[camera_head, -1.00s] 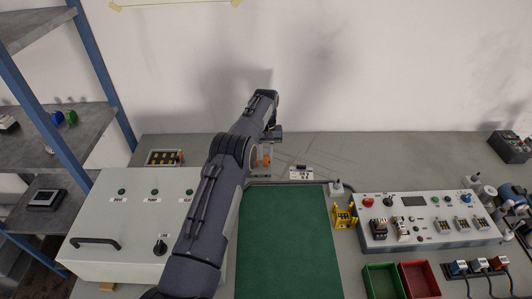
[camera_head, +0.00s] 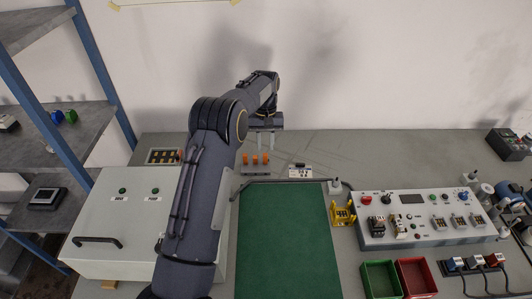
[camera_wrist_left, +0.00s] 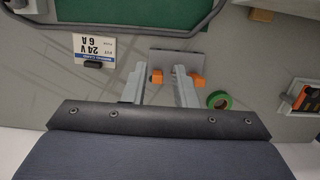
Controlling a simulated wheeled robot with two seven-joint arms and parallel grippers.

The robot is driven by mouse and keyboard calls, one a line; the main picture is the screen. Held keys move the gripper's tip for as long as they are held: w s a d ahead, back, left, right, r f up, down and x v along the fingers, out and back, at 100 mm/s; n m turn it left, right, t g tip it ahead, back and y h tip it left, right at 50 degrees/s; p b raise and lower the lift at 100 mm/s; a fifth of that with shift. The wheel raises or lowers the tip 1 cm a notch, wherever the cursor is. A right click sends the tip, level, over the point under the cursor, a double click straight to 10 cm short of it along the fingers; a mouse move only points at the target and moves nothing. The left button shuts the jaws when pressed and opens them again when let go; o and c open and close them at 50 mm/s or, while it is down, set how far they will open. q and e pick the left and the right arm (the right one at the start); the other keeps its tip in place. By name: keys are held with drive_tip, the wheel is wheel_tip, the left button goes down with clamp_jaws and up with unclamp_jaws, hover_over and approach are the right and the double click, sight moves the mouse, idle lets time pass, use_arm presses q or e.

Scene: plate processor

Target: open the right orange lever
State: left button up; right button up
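Three small orange levers stand in a row on a grey terminal block at the back of the table; the right orange lever (camera_head: 266,158) is nearest the power supply. My left gripper (camera_head: 265,146) is above and just behind it, fingers pointing down, open and empty. In the left wrist view the picture is turned round, and the right orange lever (camera_wrist_left: 156,76) appears between the two spread fingers of my left gripper (camera_wrist_left: 158,80). Another orange lever (camera_wrist_left: 197,82) shows beside one finger; the middle one seems hidden behind that finger. My right gripper is not in view.
A dark cable (camera_head: 290,181) runs in front, along the green mat (camera_head: 285,240). A white control box (camera_head: 110,220) stands left. A green tape roll (camera_wrist_left: 219,100) lies near the levers.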

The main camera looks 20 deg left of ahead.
use_arm(q)
drive_tip(key=s+d+r+b, duration=0.2)
drive_tip(key=s+d+r, duration=0.2)
drive_tip(key=s, duration=0.4)
drive_tip(key=shift+s+r, duration=0.2)
drive_tip(key=shift+s, duration=0.05)
drive_tip(key=s+r+m+t+h, duration=0.1)
drive_tip(key=s+r+t, duration=0.1)
drive_tip(key=s+r, duration=0.4)
drive_tip(key=s+r+t+h, duration=0.1)
drive_tip(key=s+r+h, duration=0.15)
drive_tip(key=s, duration=0.55)
drive_tip(key=s+d+f+m+t, duration=0.1)
drive_tip(key=s+d+t, duration=0.1)
drive_tip(key=s, duration=0.6)
drive_tip(key=s+d+f+m+t, duration=0.1)
drive_tip(key=s+d+t, duration=0.1)
drive_tip(key=s, duration=0.6)
drive_tip(key=shift+d+m, duration=0.3)
drive_tip(key=shift+d, duration=0.35)
drive_tip(key=shift+y, duration=0.25)
